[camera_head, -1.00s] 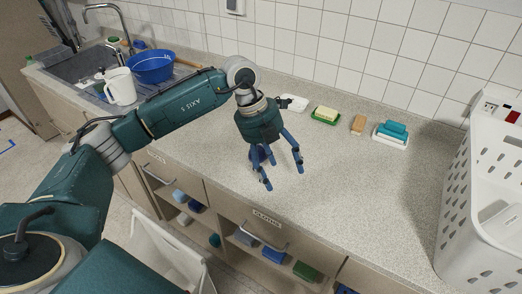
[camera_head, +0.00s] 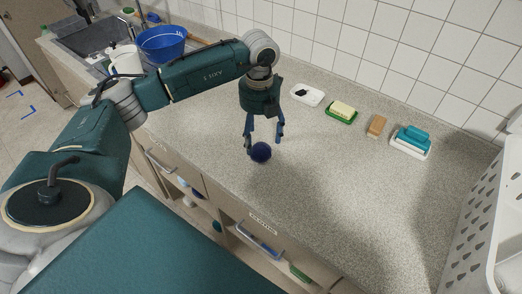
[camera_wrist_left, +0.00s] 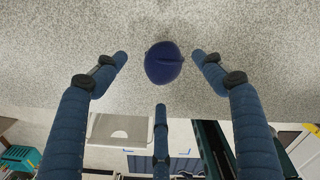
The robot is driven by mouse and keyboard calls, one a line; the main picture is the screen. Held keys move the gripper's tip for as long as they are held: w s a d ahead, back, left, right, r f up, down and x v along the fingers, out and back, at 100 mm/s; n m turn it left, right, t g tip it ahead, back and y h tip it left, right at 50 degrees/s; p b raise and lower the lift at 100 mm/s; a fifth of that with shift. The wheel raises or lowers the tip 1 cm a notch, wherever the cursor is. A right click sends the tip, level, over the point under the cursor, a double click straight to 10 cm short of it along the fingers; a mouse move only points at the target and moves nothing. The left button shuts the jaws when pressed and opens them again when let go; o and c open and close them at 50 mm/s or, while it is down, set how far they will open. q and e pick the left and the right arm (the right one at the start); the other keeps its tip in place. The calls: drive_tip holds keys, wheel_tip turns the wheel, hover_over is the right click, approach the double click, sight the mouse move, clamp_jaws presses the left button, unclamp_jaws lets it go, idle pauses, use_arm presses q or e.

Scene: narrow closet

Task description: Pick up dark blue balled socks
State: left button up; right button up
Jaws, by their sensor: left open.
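The dark blue balled socks (camera_head: 261,152) lie on the speckled counter, near its front edge. They also show in the left wrist view (camera_wrist_left: 163,63), at the top centre. My left gripper (camera_head: 264,146) hangs over the counter, pointing down, with its fingers close to the socks. In the left wrist view its open fingers (camera_wrist_left: 160,75) stand to the left, right and below the ball, with gaps of bare counter between, so it holds nothing. My right gripper is not in view.
A white dish with a dark item (camera_head: 307,95), a green dish with a yellow bar (camera_head: 341,110), a tan block (camera_head: 376,126) and a white dish with teal bars (camera_head: 411,142) line the wall. A white basket (camera_head: 485,220) stands at right.

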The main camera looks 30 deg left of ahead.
sight(261, 146)
use_arm(q)
drive_tip(key=f+p, duration=0.1)
drive_tip(key=f, duration=0.1)
drive_tip(key=f+p, duration=0.1)
drive_tip(key=f, duration=0.1)
drive_tip(key=shift+d+f+p, duration=0.2)
drive_tip(key=shift+f+p, duration=0.05)
drive_tip(key=shift+p, duration=0.05)
drive_tip(key=shift+w+f, duration=0.1)
drive_tip(key=shift+f, duration=0.3)
drive_tip(key=c, duration=1.2)
